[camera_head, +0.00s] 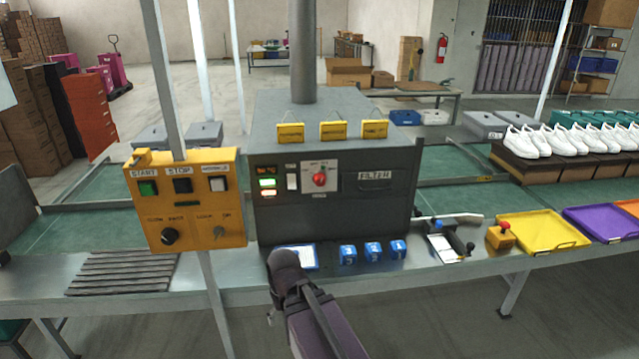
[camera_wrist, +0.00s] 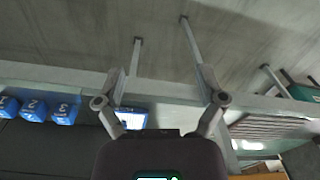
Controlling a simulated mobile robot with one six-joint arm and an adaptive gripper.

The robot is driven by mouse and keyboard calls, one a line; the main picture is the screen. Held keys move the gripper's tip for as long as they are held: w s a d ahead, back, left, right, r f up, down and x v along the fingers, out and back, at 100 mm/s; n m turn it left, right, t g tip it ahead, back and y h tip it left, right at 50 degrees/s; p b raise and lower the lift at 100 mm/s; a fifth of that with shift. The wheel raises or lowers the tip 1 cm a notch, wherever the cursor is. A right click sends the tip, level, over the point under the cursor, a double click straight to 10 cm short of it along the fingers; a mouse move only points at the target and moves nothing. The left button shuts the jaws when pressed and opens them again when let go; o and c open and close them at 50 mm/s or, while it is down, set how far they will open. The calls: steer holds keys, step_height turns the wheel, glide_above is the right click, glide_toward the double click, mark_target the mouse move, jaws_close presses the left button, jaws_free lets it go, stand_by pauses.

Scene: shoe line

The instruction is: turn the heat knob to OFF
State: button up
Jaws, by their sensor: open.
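A red knob (camera_head: 319,179) sits on a white plate on the front of the grey machine box (camera_head: 269,219). The plate's lettering is too small to read, so I cannot tell which setting the knob points at. My arm (camera_head: 318,325) reaches up from the bottom of the head view, its end below and in front of the box, apart from the knob. In the wrist view my gripper (camera_wrist: 161,76) has its two fingers spread wide with nothing between them. The knob is not in the wrist view.
Left of the box, a yellow control panel (camera_head: 195,240) juts forward with buttons and knobs. Blue numbered blocks (camera_head: 372,251) and a blue-edged card (camera_head: 303,257) lie before the box. A clipboard (camera_head: 446,246) and yellow tray (camera_head: 540,231) lie right.

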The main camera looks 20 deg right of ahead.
steer(key=w+r+m+t+y+b, duration=0.2)
steer(key=w+m+t+y, duration=0.3)
steer(key=w, duration=0.8)
steer(key=m+t+h+b, duration=0.4)
steer(key=m+t+h, duration=0.65)
steer(key=m, duration=1.55)
glide_toward(320, 182)
steer(key=s+f+t+y, duration=0.1)
steer(key=s+t+y, duration=0.1)
steer(key=s, duration=0.2)
steer(key=shift+d+f, duration=0.15)
steer(key=shift+d, duration=0.3)
steer(key=shift+w, duration=0.1)
steer(key=w+d, duration=0.1)
steer(key=w, duration=0.8)
steer(key=w+d, duration=0.1)
steer(key=w, duration=0.3)
steer(key=shift+w+d, duration=0.2)
steer(key=shift+d, duration=0.1)
